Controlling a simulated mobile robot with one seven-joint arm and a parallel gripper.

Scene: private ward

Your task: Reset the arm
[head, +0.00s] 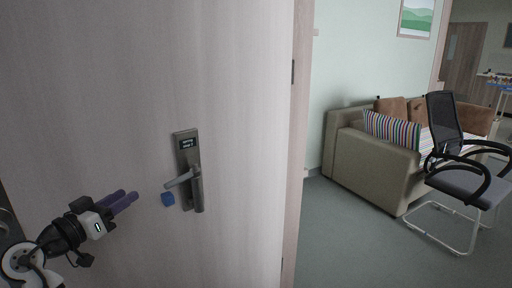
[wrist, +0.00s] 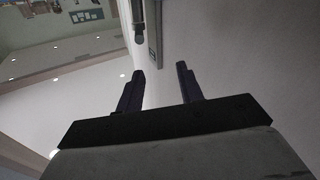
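My gripper (head: 131,195) is at the lower left of the head view, in front of a pale wood door (head: 240,90). Its two dark purple fingers are apart with nothing between them; the wrist view also shows the gap (wrist: 161,70). The door's grey lever handle (head: 182,179) is to the right of the fingertips, apart from them, on a dark metal plate (head: 186,142). In the wrist view, part of the door hardware (wrist: 153,38) shows beyond the fingertips.
Right of the door edge are a beige sofa (head: 370,160) with a striped cushion (head: 392,129) and a black office chair (head: 462,180). Grey floor (head: 350,240) is clear before the sofa.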

